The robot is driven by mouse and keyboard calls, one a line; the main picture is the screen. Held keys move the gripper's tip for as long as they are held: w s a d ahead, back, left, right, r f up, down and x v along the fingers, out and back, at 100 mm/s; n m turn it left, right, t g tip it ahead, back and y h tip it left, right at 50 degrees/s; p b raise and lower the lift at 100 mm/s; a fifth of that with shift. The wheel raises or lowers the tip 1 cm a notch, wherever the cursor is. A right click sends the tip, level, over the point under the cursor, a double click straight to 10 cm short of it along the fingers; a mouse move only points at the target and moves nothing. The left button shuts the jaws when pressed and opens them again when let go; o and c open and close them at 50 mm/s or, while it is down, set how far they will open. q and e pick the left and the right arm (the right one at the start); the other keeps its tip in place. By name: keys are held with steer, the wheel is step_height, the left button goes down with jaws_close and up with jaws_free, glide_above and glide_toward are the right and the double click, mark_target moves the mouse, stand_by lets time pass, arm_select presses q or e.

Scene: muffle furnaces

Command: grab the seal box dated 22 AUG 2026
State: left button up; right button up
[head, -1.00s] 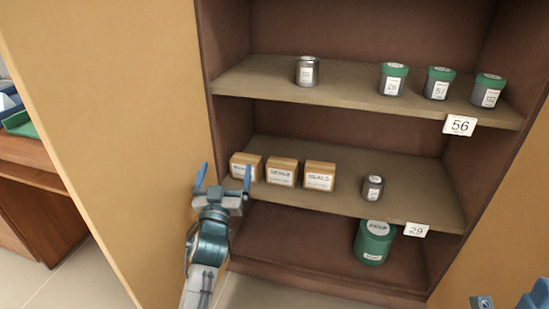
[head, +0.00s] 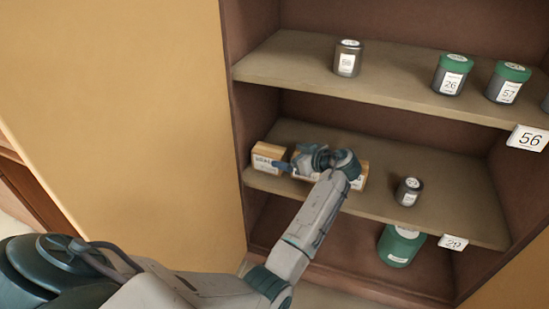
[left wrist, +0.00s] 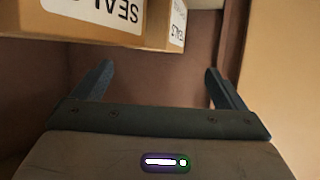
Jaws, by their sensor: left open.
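Several seal boxes, light brown with white labels, stand in a row on the middle shelf. The left box (head: 266,157) shows best in the head view; my left arm partly covers the others, with an edge of the right box (head: 363,177) showing. In the left wrist view a near box (left wrist: 55,22) and another box (left wrist: 160,30) show upside-down "SEALS" labels. No date is readable. My left gripper (head: 298,160) is in front of the row, open. In the left wrist view its fingers (left wrist: 158,75) are apart with nothing between them. My right gripper is out of view.
The middle shelf (head: 450,215) also holds a small dark jar (head: 408,191), right of the boxes. Jars, some green-lidded (head: 452,74), stand on the upper shelf. A green container (head: 399,246) sits below. A yellow-tan cabinet panel (head: 130,110) stands at left.

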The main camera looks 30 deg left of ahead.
mark_target(271, 150)
arm_select(q)
steer(key=x, duration=0.4)
steer(key=b+x, duration=0.1)
steer(key=x, duration=0.3)
steer(key=shift+w+a+r, duration=0.15)
steer(key=shift+w+a, duration=0.05)
steer(key=shift+w, duration=0.1)
steer(key=c, duration=1.4)
